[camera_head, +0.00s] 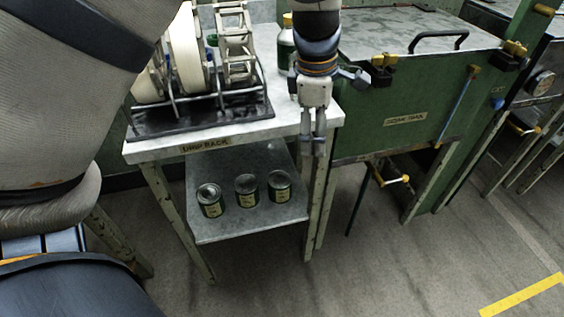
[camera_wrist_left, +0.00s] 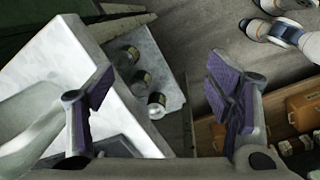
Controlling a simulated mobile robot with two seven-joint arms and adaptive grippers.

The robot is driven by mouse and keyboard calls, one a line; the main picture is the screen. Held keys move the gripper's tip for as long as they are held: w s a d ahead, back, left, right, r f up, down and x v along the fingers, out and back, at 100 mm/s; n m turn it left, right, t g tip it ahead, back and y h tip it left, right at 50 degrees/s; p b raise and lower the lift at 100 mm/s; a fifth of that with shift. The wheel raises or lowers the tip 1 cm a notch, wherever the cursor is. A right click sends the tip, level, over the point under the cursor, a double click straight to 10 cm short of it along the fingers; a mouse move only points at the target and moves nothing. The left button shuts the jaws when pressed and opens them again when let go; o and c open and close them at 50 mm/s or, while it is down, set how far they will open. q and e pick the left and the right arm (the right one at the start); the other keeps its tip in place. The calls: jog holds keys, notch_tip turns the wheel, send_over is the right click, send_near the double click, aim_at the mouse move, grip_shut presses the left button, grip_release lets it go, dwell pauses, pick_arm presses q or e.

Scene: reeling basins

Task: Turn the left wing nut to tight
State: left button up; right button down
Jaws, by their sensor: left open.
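The green soak tank (camera_head: 420,115) stands right of the drip rack table. On its top front edge, at the left, sits a black clamp with a yellow wing nut (camera_head: 378,60). A similar clamp with a yellow wing nut (camera_head: 518,48) sits at the right corner. My left gripper (camera_head: 314,150) points down in front of the table's right front corner, left of the left wing nut and apart from it. In the left wrist view its jaws (camera_wrist_left: 162,85) are spread and empty. I cannot make out the wing nut there. My right gripper is not in view.
The drip rack table (camera_head: 160,150) holds a black tray with white reels and a bottle (camera_head: 287,45). Three cans (camera_head: 246,190) stand on its lower shelf. A lid handle (camera_head: 438,40) rises from the tank top. The floor in front is clear.

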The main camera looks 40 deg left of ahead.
pick_arm(q)
jog(key=s+a+f+m+g+y, duration=0.1)
jog(key=s+a+f+m, duration=0.1)
jog(key=s+f+m, duration=0.3)
jog(key=s+f, duration=0.4)
jog(key=f, duration=0.4)
jog(key=shift+m, duration=0.4)
jog(key=shift+a+r, duration=0.1)
jog(key=s+f+m+g, duration=0.1)
jog(key=s+f+m, duration=0.4)
jog(key=s, duration=0.3)
jog(key=s+f+m+g, duration=0.1)
jog(key=s+f+m, duration=0.4)
jog(key=s, duration=0.4)
jog(key=s+d+f+m+h, duration=0.1)
jog(key=s+d+m, duration=0.3)
jog(key=s, duration=0.7)
jog(key=m, duration=0.2)
jog(key=shift+s+d+f+m, duration=0.2)
jog(key=shift+s+f+m, duration=0.05)
jog(key=shift+m, duration=0.05)
